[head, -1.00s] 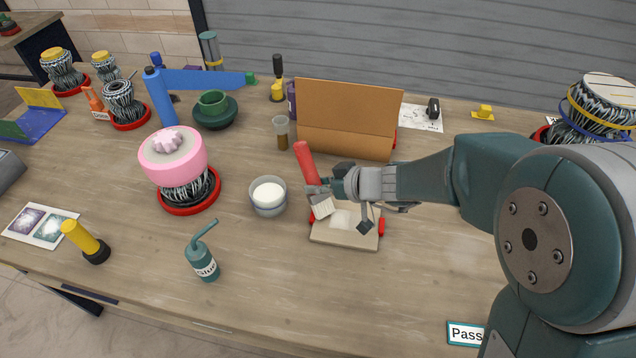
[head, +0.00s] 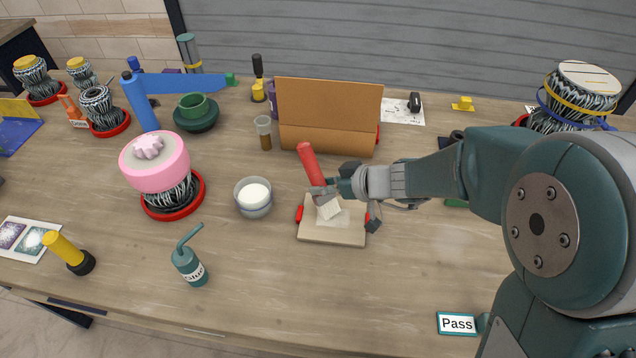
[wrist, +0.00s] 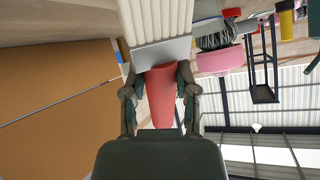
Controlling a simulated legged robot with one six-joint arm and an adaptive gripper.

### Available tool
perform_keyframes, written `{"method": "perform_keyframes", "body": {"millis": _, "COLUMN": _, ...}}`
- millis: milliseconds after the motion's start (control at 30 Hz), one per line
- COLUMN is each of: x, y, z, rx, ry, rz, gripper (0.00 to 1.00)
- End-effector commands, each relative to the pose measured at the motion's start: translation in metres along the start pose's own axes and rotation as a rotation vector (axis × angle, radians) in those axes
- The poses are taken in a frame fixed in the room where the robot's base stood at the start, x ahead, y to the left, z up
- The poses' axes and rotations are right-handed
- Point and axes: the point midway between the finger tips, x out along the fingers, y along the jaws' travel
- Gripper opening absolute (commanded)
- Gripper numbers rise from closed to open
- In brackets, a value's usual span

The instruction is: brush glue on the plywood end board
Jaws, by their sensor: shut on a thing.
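The plywood end board (head: 318,236) lies flat on the table, with red pieces at its left and right sides. A pale, whitish patch (head: 342,219) shows on its upper middle. My gripper (head: 328,190) is shut on a brush with a red handle (head: 309,163) and a cream bristle head (head: 329,209). The bristles point down onto or just over the board; I cannot tell if they touch. In the wrist view the red handle (wrist: 161,95) sits between both fingers, with the bristles (wrist: 155,20) beyond. A bowl of white glue (head: 254,194) stands left of the board.
A brown folded panel (head: 329,105) stands behind the board. A teal glue bottle (head: 190,266), a pink-topped woven piece (head: 156,166) and a yellow-black tool (head: 66,252) are to the left. A "Pass" sign (head: 457,324) is at the front right. The table in front of the board is clear.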

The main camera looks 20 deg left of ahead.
Motion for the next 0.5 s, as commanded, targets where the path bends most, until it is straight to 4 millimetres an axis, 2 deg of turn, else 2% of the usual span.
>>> {"method": "perform_keyframes", "body": {"millis": 500, "x": -0.018, "y": 0.011, "z": 0.011, "rx": 0.002, "ry": -0.002, "rz": 0.001, "gripper": 0.0}}
